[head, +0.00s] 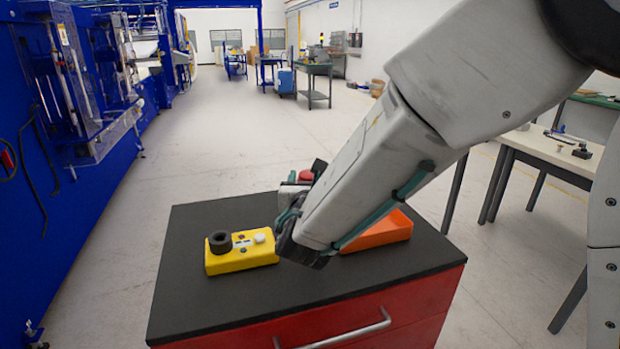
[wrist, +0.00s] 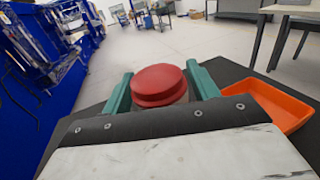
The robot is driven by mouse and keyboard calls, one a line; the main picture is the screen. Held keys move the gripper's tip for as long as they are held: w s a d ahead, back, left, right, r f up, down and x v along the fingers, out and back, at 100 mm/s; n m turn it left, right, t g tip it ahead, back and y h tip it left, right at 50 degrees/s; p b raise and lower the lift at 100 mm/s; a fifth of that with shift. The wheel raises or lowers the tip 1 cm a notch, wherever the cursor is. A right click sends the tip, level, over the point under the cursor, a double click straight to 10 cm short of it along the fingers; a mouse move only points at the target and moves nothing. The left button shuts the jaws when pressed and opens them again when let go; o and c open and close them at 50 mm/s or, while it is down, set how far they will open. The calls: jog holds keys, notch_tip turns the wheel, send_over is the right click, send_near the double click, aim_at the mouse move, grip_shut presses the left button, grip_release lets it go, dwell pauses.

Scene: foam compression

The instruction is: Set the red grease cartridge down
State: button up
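The red grease cartridge (wrist: 158,84) sits between the two green fingers of my gripper (wrist: 160,92) in the wrist view, with its round red end facing the camera. The fingers are on either side of it and appear closed on it. In the head view only a small red part of the cartridge (head: 305,175) shows beyond my gripper (head: 296,200); my arm hides the rest. I cannot tell whether its lower end touches the black cabinet top (head: 190,290).
A yellow box (head: 240,262) with a black ring stands left of my gripper on the cabinet top. An orange tray (head: 385,235) lies to the right, and also shows in the wrist view (wrist: 270,105). The front of the top is clear. Blue machinery (head: 60,120) stands at left.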

jog(key=shift+o, duration=0.3)
jog(key=shift+r, duration=0.15)
jog(key=shift+s, duration=0.3)
jog(key=s, duration=1.2)
jog(key=d+r+m+g+h, duration=0.1)
jog(key=d+m+g+h, duration=0.1)
jog(key=d+m+h, duration=0.45)
jog(key=d+r+m+g+h, duration=0.2)
jog(key=d+m+g, duration=0.15)
jog(key=d, duration=0.65)
jog(key=s+d+f+m+g+h, duration=0.1)
jog(key=s+d+m+g, duration=0.5)
jog(key=s+d+m, duration=0.35)
jog(key=s+d+f+m+g+y, duration=0.2)
jog(key=s+d+m+g+y, duration=0.1)
jog(key=s+d+m+g, duration=0.3)
jog(key=s+a+m+y, duration=0.7)
jog(key=m, duration=0.3)
jog(key=shift+s+f+t, duration=0.15)
jog(key=shift+s+t, duration=0.15)
jog(key=shift+t, duration=0.15)
jog(key=shift+y, duration=0.25)
